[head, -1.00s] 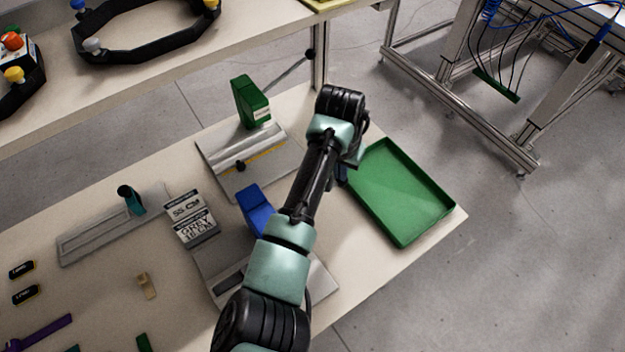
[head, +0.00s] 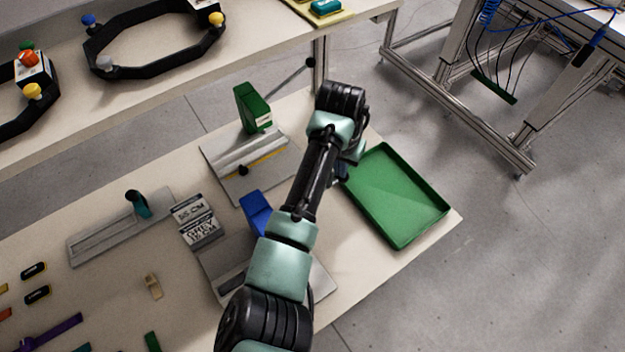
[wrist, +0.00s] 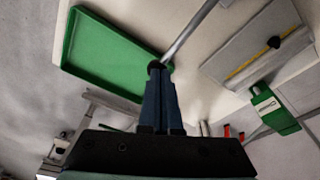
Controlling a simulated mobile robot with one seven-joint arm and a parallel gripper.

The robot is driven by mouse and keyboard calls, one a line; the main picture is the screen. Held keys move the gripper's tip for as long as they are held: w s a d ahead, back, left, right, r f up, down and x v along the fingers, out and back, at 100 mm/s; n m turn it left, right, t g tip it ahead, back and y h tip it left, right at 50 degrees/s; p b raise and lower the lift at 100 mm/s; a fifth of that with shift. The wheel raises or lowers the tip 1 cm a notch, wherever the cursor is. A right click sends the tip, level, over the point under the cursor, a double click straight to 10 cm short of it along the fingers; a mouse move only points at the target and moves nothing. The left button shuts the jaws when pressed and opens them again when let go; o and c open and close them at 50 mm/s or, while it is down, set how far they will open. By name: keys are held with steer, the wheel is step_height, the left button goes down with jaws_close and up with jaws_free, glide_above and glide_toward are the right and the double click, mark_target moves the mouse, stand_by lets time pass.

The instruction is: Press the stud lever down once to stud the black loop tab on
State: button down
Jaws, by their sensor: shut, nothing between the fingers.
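My gripper (wrist: 161,76) is shut and empty in the wrist view. Its fingertips are at the dark knob (wrist: 155,65) on the end of a grey metal rod (wrist: 188,32), which looks like the stud lever. I cannot tell whether they touch it. In the head view my arm covers the rod and most of the gripper. The blue-headed press (head: 256,212) stands on a grey base (head: 212,268), partly behind my arm. I cannot make out a black loop tab there.
A green tray (head: 398,196) lies right of my arm and also shows in the wrist view (wrist: 105,60). A green-headed station (head: 252,108) with a grey plate stands behind. Two label cards (head: 195,220), a grey fixture with a teal handle (head: 137,204) and small parts lie left.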

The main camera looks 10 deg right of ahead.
step_height(320, 180, up, 10)
steer(key=p, duration=0.9)
steer(key=shift+r, duration=0.15)
stand_by(0.4)
steer(key=w+d+r+t+h+b, duration=0.1)
steer(key=w+d+r+t+h, duration=0.2)
steer(key=r, duration=0.4)
steer(key=w+d+r+t+b, duration=0.1)
steer(key=w+r+t, duration=0.3)
steer(key=r, duration=0.3)
steer(key=a+r+n+t+h+b, duration=0.15)
steer(key=r+t, duration=0.25)
steer(key=r, duration=0.5)
steer(key=a+r+n+t, duration=0.1)
steer(key=a+r+t, duration=0.2)
steer(key=r, duration=0.7)
steer(key=s+a+r+n+t+y+b, duration=0.1)
steer(key=s+a+r+n+t+y, duration=0.1)
steer(key=s+a+r+t, duration=0.4)
steer(key=s+a+r+n+t+y+b, duration=0.1)
steer(key=s+a+r+n+t+y, duration=0.2)
steer(key=s+a+r, duration=0.6)
steer(key=s+r+t+y, duration=0.1)
steer(key=s+r+t, duration=0.1)
steer(key=s+r, duration=0.2)
step_height(320, 180, up, 2)
steer(key=shift+s+a+r+t, duration=0.15)
steer(key=shift+a+t, duration=0.1)
steer(key=shift+t, duration=0.15)
